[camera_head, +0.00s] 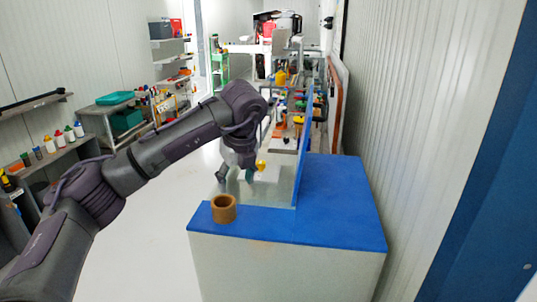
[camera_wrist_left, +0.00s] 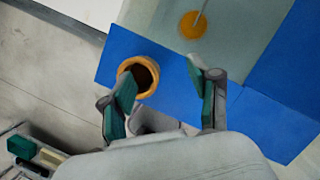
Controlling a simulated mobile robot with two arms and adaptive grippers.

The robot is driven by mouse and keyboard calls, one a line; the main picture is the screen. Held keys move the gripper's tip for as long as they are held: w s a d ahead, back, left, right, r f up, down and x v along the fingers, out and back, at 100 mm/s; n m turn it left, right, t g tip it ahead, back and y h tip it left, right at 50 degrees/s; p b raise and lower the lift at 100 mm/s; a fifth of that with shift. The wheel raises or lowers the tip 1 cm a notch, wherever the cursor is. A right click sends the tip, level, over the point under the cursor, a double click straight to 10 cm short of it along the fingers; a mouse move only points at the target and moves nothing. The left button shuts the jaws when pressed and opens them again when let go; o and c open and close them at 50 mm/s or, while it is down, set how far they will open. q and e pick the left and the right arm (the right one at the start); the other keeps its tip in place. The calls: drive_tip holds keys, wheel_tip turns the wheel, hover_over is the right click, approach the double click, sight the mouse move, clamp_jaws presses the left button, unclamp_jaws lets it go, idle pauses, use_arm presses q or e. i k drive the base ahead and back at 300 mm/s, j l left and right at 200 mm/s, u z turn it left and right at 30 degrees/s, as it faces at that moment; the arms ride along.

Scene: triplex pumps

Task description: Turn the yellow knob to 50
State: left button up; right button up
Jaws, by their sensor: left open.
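The yellow knob (camera_head: 261,165) shows beside my left gripper in the head view, above the grey panel behind the blue ledge. A round yellow-orange piece, which looks like the same knob (camera_wrist_left: 193,24), is at the top of the left wrist view, beyond the fingertips, with a thin light rod crossing it. My left gripper (camera_head: 236,175) is open and empty above the grey surface. Its two green-padded fingers (camera_wrist_left: 163,82) stand apart in the wrist view, not touching the knob. No scale or number is readable. My right gripper is out of view.
A brown ring-shaped cup (camera_head: 224,209) stands on the blue ledge (camera_head: 340,205), close to the left finger in the wrist view (camera_wrist_left: 152,88). Open floor (camera_head: 150,215) lies left.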

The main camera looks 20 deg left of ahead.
sight(261, 163)
drive_tip(key=i, duration=0.85)
